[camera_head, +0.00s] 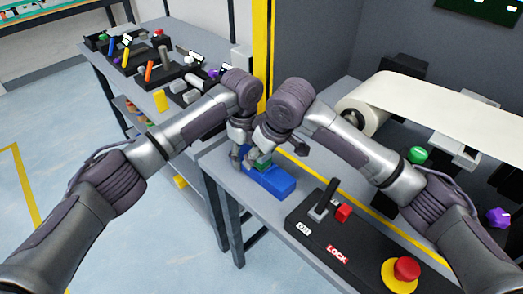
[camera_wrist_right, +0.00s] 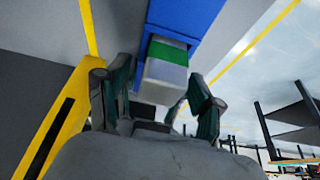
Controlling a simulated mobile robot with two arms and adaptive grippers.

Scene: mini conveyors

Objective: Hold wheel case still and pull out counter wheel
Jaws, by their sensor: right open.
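The blue wheel case (camera_head: 268,182) lies on the grey table near its left corner. A green part (camera_head: 262,163) shows at its upper end, partly hidden by my grippers. In the right wrist view the blue case (camera_wrist_right: 188,20) has a grey block with a green band (camera_wrist_right: 167,75), likely the counter wheel, sticking out of its end. My right gripper (camera_head: 277,150) is open; its fingers (camera_wrist_right: 158,108) stand on either side of the grey block, with gaps visible. My left gripper (camera_head: 240,155) is close by at the case's left end; its fingers are too small and overlapped to judge.
A black control panel with a lever (camera_head: 323,200), a LOCK label and a red button (camera_head: 406,268) stands right of the case. A conveyor with a cream belt (camera_head: 440,110) is behind. A side table (camera_head: 150,85) at the left holds several small parts. My two wrists are very close together.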

